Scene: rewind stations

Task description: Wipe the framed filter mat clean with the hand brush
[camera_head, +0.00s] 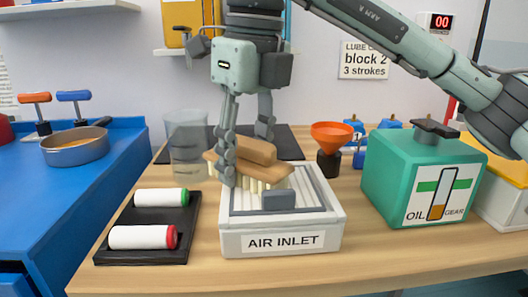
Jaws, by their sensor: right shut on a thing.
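The framed filter mat (305,208) is a white box labelled "AIR INLET" with a grey ribbed top, in the middle of the wooden table. A dark grey block (278,198) shows at its front edge. The hand brush (257,151) has a tan wooden body and pale bristles pointing down. My right gripper (246,150) is shut on the brush from above and holds it over the back left part of the mat. I cannot tell whether the bristles touch the mat. My left gripper is not in view.
A black tray (120,251) with two white rollers lies to the left. A clear beaker (187,140) stands behind. An orange funnel (332,134) and a green oil can (395,190) stand to the right. A pan (75,151) sits on the blue bench (38,205).

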